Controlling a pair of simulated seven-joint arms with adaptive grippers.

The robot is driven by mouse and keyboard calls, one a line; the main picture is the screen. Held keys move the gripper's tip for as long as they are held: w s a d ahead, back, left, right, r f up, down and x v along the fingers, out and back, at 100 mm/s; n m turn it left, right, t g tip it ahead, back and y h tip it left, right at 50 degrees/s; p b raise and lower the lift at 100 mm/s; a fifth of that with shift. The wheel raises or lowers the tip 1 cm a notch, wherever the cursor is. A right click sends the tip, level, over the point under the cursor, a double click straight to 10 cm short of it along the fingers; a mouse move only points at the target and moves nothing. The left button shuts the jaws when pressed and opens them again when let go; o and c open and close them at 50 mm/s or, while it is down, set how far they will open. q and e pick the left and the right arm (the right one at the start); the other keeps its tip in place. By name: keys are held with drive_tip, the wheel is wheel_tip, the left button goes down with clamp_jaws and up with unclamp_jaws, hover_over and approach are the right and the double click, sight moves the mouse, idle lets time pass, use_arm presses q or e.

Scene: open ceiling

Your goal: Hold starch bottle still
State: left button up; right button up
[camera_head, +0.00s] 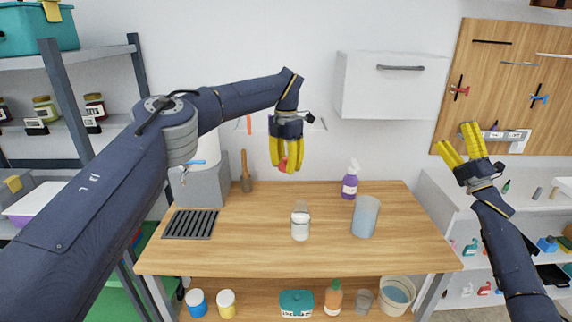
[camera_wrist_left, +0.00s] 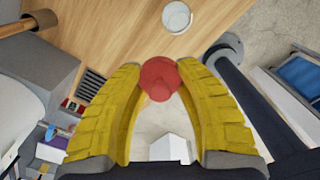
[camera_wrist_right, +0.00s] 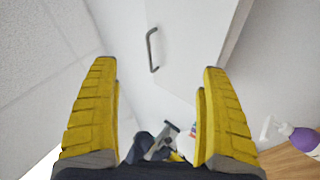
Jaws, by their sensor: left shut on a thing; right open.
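My left gripper (camera_head: 285,160) is raised above the back of the table (camera_head: 250,255), its yellow fingers pointing down. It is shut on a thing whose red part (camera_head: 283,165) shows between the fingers. In the left wrist view the red part (camera_wrist_left: 160,80) sits between the fingertips; a white shape (camera_wrist_left: 170,148) shows behind it. I take the held thing for the starch bottle, but its label and most of its body are hidden. My right gripper (camera_head: 471,150) is raised at the right, fingers apart and empty; it also shows open in the right wrist view (camera_wrist_right: 158,75).
A white cabinet (camera_head: 390,98) hangs on the wall. The table's front middle is clear.

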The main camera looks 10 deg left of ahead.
drive_tip(key=s+a+n+g+y, duration=0.3)
drive_tip(key=a+n+g+y, duration=0.45)
drive_tip(key=a+n, duration=0.7)
drive_tip(key=n+g+h, duration=0.3)
drive_tip(key=n+g, duration=0.8)
drive_tip(key=n, duration=0.1)
approach(303, 228)
drive_tip(key=w, duration=0.1)
drive_tip(key=w+a, duration=0.1)
drive_tip(key=w, duration=0.1)
drive_tip(key=shift+w+f, duration=0.1)
drive_tip(key=shift+f, duration=0.1)
drive_tip(key=shift+d+f+n+g+h, duration=0.25)
drive_tip(key=shift+f+n+h, duration=0.1)
drive_tip(key=shift+f, duration=0.4)
drive_tip(key=shift+x, duration=4.85)
drive_tip(key=shift+f, duration=0.15)
drive_tip(key=shift+c, duration=0.4)
